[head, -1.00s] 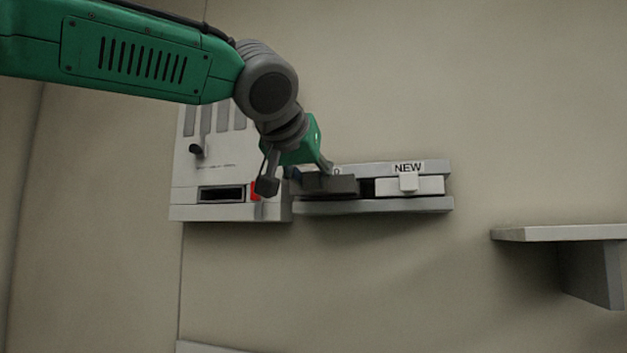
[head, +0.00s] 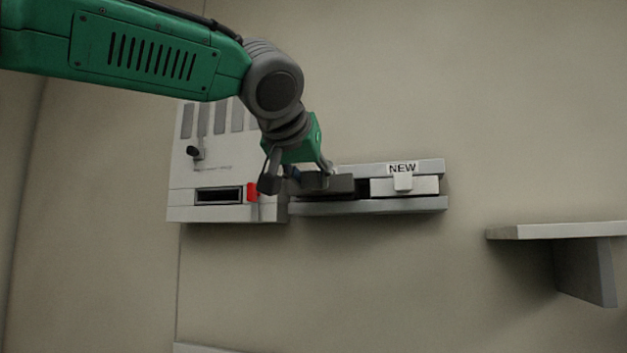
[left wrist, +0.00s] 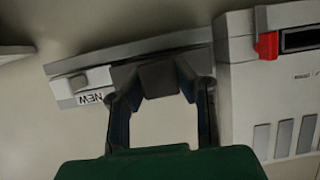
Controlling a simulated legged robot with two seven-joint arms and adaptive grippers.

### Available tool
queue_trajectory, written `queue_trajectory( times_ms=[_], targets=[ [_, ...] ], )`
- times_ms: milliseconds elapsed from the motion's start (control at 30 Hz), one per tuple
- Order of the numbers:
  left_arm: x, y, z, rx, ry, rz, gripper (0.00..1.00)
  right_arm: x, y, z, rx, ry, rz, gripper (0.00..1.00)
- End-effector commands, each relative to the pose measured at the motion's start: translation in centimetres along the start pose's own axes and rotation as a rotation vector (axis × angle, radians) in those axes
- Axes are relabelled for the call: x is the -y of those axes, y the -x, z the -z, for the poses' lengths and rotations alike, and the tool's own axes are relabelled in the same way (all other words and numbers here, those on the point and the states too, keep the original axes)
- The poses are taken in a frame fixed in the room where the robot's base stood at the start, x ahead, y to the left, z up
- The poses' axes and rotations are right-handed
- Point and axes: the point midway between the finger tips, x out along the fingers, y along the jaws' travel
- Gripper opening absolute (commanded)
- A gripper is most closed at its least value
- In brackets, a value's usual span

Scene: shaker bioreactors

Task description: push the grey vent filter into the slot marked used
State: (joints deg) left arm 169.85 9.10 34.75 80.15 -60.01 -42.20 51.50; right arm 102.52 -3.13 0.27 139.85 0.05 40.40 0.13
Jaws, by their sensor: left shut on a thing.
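The dark grey vent filter (head: 340,184) sits at the left part of a grey wall rack (head: 400,206). My left gripper (head: 296,182) is at this filter, with its fingers shut on the filter's block-shaped grip (left wrist: 159,79). In the left wrist view the fingers lie on both sides of that grip. The gripper hides the rack's left part and its label in the head view. I cannot tell how deep the filter sits in the slot. My right gripper is not in view.
A white filter (head: 420,187) with a small tab sits in the slot marked NEW, right of the grey one. A pale device (head: 180,205) with a red part (head: 252,192) stands directly left of the rack. A shelf (head: 560,231) juts out lower right; the wall between is bare.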

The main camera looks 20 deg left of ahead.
Motion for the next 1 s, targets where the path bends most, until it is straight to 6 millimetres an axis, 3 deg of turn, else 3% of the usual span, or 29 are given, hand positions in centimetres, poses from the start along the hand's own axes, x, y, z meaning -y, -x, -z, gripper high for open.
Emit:
queue_trajectory(
  times_ms=[1000],
  targets=[
    [1.2,-0.35,0.08,0.0,0.0,0.002,0.0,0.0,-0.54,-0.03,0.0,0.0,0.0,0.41]
  ],
)
